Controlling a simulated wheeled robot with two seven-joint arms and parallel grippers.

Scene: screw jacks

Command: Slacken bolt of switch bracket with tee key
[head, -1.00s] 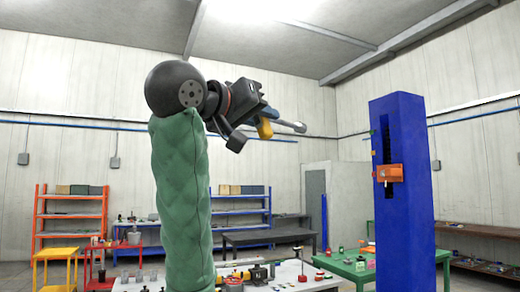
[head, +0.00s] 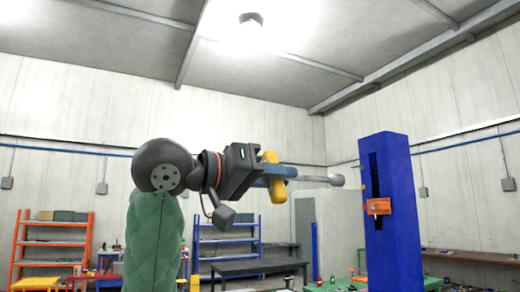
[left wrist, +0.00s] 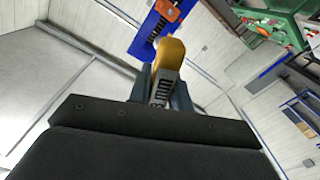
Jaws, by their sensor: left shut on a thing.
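My left gripper (head: 262,172) is shut on the tee key, whose yellow handle (head: 272,178) shows between the jaws. The key's grey shaft and socket end (head: 337,180) point right, level, toward the blue post. The handle (left wrist: 168,62) also shows between the fingers in the left wrist view. The orange switch bracket (head: 379,206) sits on the slotted face of the blue post (head: 393,240). The socket end is apart from the bracket in the picture, to its upper left. In the left wrist view the bracket (left wrist: 168,9) shows at the top. My right gripper is out of view.
Orange shelves (head: 52,245) and blue shelves (head: 228,240) stand at the back left. A dark bench (head: 250,266) stands behind my arm. A green table (head: 335,287) is at the post's foot. The air between key and post looks clear.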

